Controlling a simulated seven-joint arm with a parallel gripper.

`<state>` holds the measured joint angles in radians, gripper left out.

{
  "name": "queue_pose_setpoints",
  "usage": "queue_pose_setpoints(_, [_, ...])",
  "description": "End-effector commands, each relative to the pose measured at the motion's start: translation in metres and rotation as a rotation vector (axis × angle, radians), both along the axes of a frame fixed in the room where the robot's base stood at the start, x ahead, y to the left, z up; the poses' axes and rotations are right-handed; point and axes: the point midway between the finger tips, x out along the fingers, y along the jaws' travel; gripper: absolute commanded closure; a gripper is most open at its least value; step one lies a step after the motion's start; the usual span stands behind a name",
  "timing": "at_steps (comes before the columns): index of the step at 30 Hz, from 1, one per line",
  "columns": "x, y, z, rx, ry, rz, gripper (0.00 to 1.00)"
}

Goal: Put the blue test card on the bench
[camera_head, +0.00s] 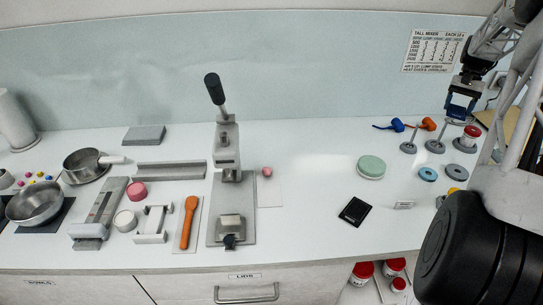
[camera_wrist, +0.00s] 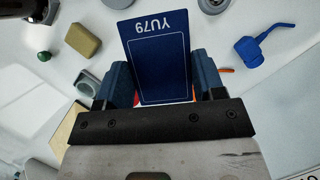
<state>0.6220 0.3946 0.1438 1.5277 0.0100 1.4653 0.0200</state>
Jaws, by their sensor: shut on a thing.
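The blue test card (camera_wrist: 158,52) is a flat dark blue rectangle with a pale edge and the marking YU79, which reads upside down in the wrist view. My gripper (camera_wrist: 163,80) is shut on it, with one blue finger at each side. In the head view my gripper (camera_head: 460,108) is at the upper right, above the back right of the bench (camera_head: 310,225). The card cannot be told apart from the blue fingers there.
Below my gripper stand several small round stands (camera_head: 435,146), with a blue tool (camera_head: 396,125) and an orange one (camera_head: 428,124) to their left. A green disc (camera_head: 371,167) and a black square (camera_head: 354,211) lie farther left. The bench between the press (camera_head: 227,160) and these is mostly clear.

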Motion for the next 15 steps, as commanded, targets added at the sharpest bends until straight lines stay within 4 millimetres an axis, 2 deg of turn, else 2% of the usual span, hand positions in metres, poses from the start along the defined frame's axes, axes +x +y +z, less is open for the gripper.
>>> queue_pose_setpoints(1, [0.008,0.015,0.0,0.0,0.0,0.013,0.6])
queue_pose_setpoints(6, [0.032,0.061,-0.002,-0.001,-0.002,0.048,0.6])
queue_pose_setpoints(15, [0.067,0.144,-0.005,-0.002,-0.005,0.109,0.6])
